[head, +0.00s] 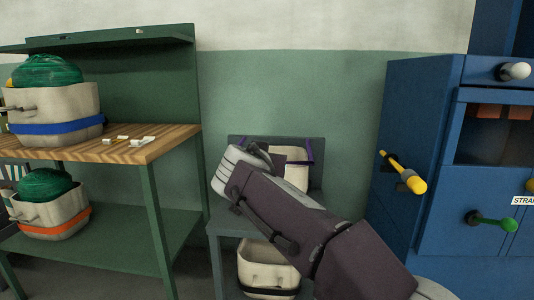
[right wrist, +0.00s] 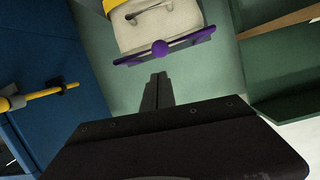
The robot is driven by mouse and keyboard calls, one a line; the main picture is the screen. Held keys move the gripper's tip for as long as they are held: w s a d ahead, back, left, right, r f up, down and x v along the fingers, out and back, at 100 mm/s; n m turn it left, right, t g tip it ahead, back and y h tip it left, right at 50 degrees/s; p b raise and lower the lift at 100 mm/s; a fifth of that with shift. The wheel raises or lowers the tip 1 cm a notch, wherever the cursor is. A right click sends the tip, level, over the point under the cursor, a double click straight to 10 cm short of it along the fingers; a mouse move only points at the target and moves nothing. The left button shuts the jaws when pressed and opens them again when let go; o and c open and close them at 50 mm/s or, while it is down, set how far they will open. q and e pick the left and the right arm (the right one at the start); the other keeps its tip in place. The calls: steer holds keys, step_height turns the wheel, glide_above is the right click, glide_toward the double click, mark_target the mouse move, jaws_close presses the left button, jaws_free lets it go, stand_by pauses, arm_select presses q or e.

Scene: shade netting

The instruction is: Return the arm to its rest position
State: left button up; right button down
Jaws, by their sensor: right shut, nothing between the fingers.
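My right arm comes in from the lower right in the head view and reaches up in front of a grey stand (head: 222,222). Its gripper is at the far end of the arm, mostly hidden behind my wrist. In the right wrist view my right gripper (right wrist: 157,92) shows its two fingers pressed together with nothing between them. A cream bin with a purple band (head: 297,176) sits on the stand, partly hidden by my arm; it also shows in the right wrist view (right wrist: 165,28), apart from the fingertips. My left gripper is not in view.
A blue cabinet (head: 415,110) with yellow (head: 412,181) and green (head: 492,221) handles stands right. A green bench (head: 155,205) with a wooden top stands left, holding bins with blue (head: 60,127) and orange (head: 55,228) bands. Another cream bin (head: 262,262) is under the stand.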

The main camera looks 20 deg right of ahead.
steer(key=shift+s+a, duration=0.15)
steer(key=shift+s, duration=0.15)
